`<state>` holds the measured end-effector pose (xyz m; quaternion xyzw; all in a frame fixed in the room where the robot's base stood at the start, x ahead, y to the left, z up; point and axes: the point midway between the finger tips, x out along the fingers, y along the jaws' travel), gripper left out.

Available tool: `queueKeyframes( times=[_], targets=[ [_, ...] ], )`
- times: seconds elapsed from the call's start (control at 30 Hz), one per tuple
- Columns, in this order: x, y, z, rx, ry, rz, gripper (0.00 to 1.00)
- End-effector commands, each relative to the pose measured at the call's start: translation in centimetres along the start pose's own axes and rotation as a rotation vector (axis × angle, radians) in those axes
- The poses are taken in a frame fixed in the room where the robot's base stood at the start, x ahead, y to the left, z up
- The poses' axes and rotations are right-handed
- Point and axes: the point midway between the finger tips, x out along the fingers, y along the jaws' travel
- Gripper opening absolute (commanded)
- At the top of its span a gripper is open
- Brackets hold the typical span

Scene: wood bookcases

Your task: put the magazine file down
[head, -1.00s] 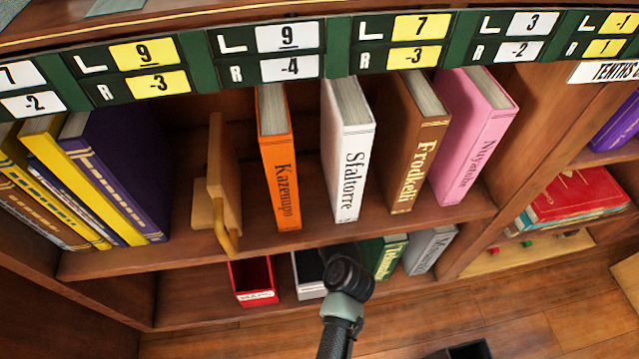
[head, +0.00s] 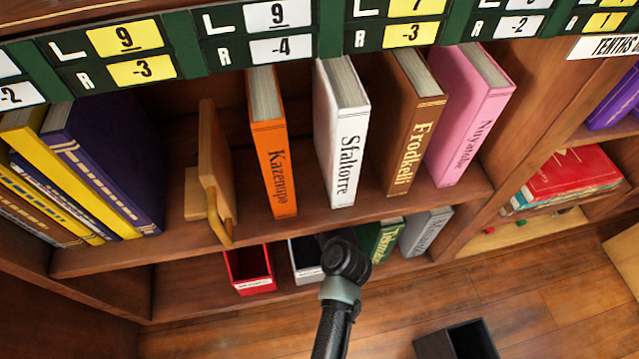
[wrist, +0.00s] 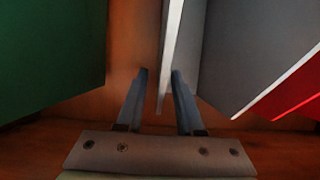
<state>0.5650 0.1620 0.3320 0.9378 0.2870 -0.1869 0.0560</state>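A white magazine file (head: 301,262) with a dark inside stands on the lower shelf, partly hidden by my arm. A red magazine file (head: 249,271) stands to its left. My gripper is hidden behind my wrist in the head view. In the wrist view, my gripper (wrist: 160,88) has its two fingers apart, one on each side of the thin wall of the white magazine file (wrist: 171,55). A gap shows between the left finger and the wall; the right finger is very close, and I cannot tell whether it touches. The red file (wrist: 302,98) is at right.
A green book (head: 380,240) and a grey book (head: 427,232) stand right of my wrist. The shelf above holds a wooden file-like piece (head: 216,175) and orange, white, brown and pink books (head: 470,118). A black open box (head: 428,347) is on the floor at lower right.

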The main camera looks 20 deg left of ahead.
Motion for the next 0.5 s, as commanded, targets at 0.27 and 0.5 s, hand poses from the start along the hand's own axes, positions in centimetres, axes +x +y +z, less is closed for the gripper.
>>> queueKeyframes(
  times=[0.27, 0.5],
  targets=[
    [-2.7, 0.0, -0.5, 0.003, 0.0, 0.002, 0.36],
    [-7.9, 0.0, 1.1, 0.003, -0.002, 0.002, 0.36]
  ],
)
